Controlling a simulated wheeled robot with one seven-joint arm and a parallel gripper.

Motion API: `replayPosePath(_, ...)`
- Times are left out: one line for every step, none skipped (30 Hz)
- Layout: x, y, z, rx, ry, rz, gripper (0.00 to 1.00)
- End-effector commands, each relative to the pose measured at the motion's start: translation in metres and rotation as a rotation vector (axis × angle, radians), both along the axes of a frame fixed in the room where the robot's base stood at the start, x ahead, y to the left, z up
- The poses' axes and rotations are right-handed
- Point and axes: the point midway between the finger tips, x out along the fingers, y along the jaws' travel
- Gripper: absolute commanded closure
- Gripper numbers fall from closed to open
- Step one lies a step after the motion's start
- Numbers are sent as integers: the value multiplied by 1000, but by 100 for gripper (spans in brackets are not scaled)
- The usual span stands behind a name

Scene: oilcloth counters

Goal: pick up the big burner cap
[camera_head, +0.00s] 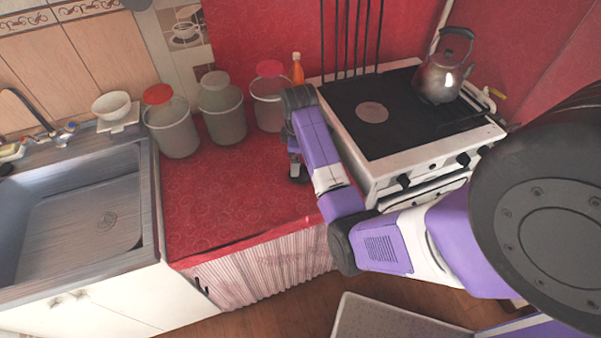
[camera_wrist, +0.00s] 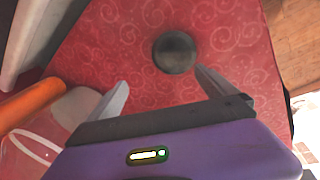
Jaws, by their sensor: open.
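A dark, round burner cap (camera_wrist: 174,52) lies on the red patterned oilcloth in the wrist view. My gripper (camera_wrist: 160,77) is open, with its two grey fingers spread and nothing between them. The cap is past the fingertips, nearer the right finger, and apart from both as far as I can see. In the head view, my gripper (camera_head: 297,168) points down over the red counter beside the stove. There I cannot tell the cap from the dark parts at my gripper's end.
The white stove (camera_head: 375,180) with a kettle (camera_head: 440,78) stands to the right. Lidded containers, among them a red-lidded one (camera_head: 173,134), line the back. An orange bottle (camera_head: 297,69) stands near the stove. The red counter (camera_head: 225,195) is clear at left, before the sink (camera_head: 80,215).

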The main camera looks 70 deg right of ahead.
Motion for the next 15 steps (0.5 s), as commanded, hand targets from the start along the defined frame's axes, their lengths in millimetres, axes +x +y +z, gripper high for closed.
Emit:
replayPosePath(-4, -2, 7, 44, 37, 30, 4)
replayPosePath(-7, 0, 9, 68, 58, 51, 4)
replayPosePath(-11, 1, 12, 97, 80, 73, 4)
replayPosePath(-13, 2, 14, 116, 93, 88, 4)
replayPosePath(-15, 2, 16, 131, 104, 99, 4)
replayPosePath(-17, 3, 17, 145, 114, 112, 4)
replayPosePath(-18, 4, 17, 155, 121, 118, 4)
replayPosePath(-19, 5, 16, 162, 125, 123, 4)
replayPosePath(-19, 5, 13, 167, 129, 128, 4)
replayPosePath(-20, 6, 11, 169, 130, 129, 4)
replayPosePath(-20, 6, 8, 169, 130, 130, 4)
replayPosePath(-20, 6, 3, 169, 130, 130, 4)
replayPosePath(-20, 6, 0, 170, 130, 129, 4)
replayPosePath(-20, 6, -3, 169, 130, 129, 4)
replayPosePath(-20, 6, -7, 168, 130, 129, 4)
